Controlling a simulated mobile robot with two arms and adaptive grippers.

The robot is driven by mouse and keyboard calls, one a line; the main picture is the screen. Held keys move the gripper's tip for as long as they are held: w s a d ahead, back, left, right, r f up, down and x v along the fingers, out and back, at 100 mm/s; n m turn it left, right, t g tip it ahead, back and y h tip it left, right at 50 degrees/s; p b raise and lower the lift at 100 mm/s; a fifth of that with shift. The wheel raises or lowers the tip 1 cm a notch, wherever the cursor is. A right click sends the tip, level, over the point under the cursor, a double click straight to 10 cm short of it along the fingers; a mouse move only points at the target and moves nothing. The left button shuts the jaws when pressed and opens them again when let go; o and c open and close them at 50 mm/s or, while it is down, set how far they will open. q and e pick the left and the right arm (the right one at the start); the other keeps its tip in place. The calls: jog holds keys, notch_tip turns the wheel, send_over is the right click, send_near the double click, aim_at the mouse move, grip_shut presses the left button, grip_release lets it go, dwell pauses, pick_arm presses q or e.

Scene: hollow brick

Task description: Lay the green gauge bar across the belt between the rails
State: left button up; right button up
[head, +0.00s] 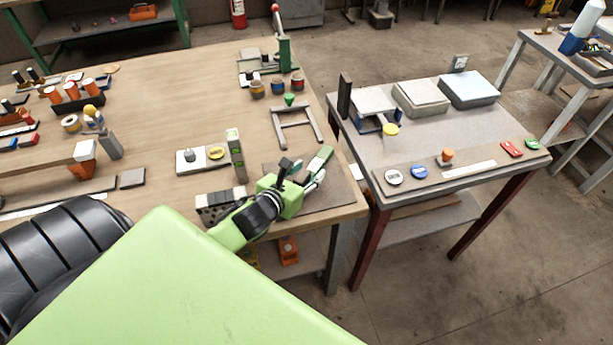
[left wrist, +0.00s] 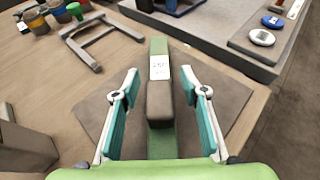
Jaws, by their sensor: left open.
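The green gauge bar (head: 322,156) lies over a dark mat (head: 334,196) at the workbench's front right corner. In the left wrist view the bar (left wrist: 159,48) runs straight ahead, with a white label and a dark brown grip block (left wrist: 160,101) on its middle. My left gripper (head: 304,172) is open; in the left wrist view its two teal-padded fingers (left wrist: 159,88) stand on either side of the grip block, with gaps showing. A grey-topped table (head: 420,143) stands to the right; I cannot clearly make out belt or rails on it. My right gripper is not in view.
A grey H-shaped frame (head: 297,128) with a green tip lies behind the mat. A green-striped upright block (head: 236,155) and a white tray (head: 187,168) stand left of the gripper. Grey blocks (head: 470,89) and several coloured buttons are on the right table. A gap separates the tables.

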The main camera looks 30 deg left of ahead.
pick_arm(q)
grip_shut()
jog(key=shift+r, duration=0.2)
